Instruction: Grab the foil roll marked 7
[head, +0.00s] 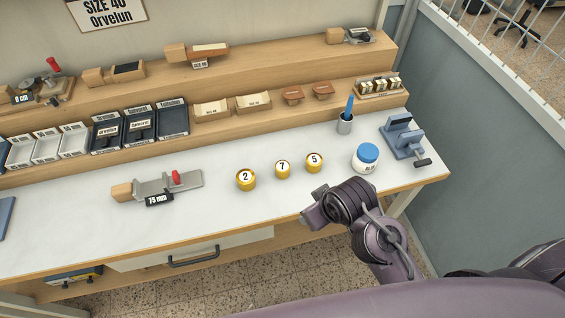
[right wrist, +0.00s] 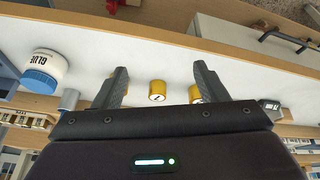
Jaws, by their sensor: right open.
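The foil roll marked 7 (head: 282,170) stands on the white bench top, a small yellow roll with a white numbered top. The roll marked 2 (head: 245,180) is to its left and the roll marked 5 (head: 314,162) to its right. My right gripper (head: 306,218) is open and empty, in front of the rolls near the bench's front edge, apart from them. In the right wrist view, a yellow roll (right wrist: 157,90), by its place apparently the 7, shows between the open fingers, farther off. Another roll (right wrist: 195,93) is partly hidden by the right finger. My left gripper is not in view.
A glue jar (head: 366,158) with a blue lid stands right of the rolls, near a blue-grey clamp tool (head: 403,138). A 75 mm fixture (head: 165,187) lies to the left. Bench in front of the rolls is clear.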

